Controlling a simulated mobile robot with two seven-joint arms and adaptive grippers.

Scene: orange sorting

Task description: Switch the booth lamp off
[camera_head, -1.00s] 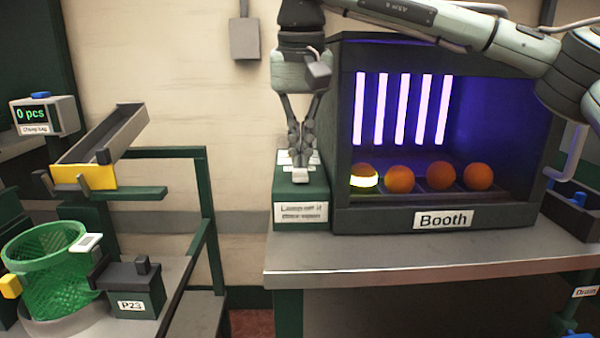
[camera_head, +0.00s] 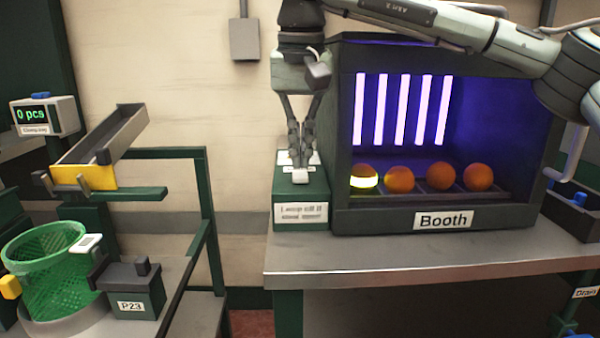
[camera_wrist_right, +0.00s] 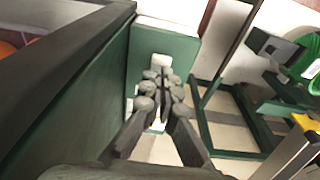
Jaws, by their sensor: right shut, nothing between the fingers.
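The booth (camera_head: 400,221) stands on the bench with its purple lamp tubes (camera_head: 400,110) glowing. Beside its left wall is a green switch box (camera_head: 288,185) with pale keys on its top and a label on its front. My right gripper (camera_head: 300,180) points down at the top of this box with its fingers together and empty. The fingertips cover part of the keys, and I cannot tell whether they touch or press one. In the right wrist view the closed fingers (camera_wrist_right: 163,90) lie over the box top (camera_wrist_right: 180,45). My left gripper is not in view.
Several oranges sit in a row inside the booth, the leftmost orange (camera_head: 364,170) with a glowing yellow patch. A green basket (camera_head: 45,265), a chute (camera_head: 105,135) and a counter reading 0 pcs (camera_head: 45,116) stand at left. The bench front (camera_head: 400,256) is clear.

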